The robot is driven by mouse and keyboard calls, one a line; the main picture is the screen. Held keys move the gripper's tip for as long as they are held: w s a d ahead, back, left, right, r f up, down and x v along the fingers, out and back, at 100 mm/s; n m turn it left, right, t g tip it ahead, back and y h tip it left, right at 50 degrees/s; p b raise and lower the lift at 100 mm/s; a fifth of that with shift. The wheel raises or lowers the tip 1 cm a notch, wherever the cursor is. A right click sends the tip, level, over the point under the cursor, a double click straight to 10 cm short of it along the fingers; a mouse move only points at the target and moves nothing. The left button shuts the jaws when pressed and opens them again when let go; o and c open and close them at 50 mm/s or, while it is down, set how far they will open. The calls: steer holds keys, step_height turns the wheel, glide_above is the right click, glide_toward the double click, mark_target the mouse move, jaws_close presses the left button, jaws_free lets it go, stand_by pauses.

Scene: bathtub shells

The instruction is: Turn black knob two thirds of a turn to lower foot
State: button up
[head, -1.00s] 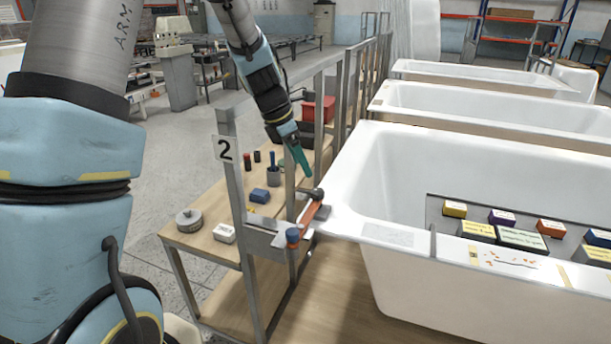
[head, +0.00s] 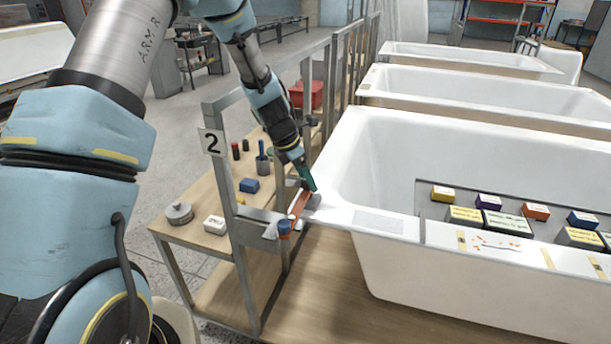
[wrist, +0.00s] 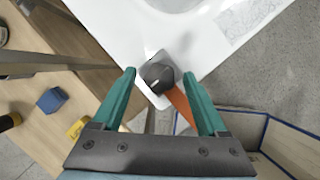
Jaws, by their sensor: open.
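The black knob (wrist: 158,77) sits on a grey plate at the tub's corner, with an orange bar (wrist: 180,104) running from beneath it. In the wrist view my gripper (wrist: 160,75) is open, with one green finger on each side of the knob and a gap to both. I cannot tell how far above the knob the fingertips are. In the head view my gripper (head: 309,184) is over the corner of the white bathtub (head: 352,190) and hides most of the knob. The orange bar reaches a blue cap (head: 284,227). I cannot make out the foot.
A metal frame with a "2" sign (head: 211,142) stands left of the tub corner. A tray of coloured boxes (head: 428,210) lies across the tub.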

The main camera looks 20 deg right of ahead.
steer(key=shift+c, duration=0.3)
jaws_close()
stand_by(0.4)
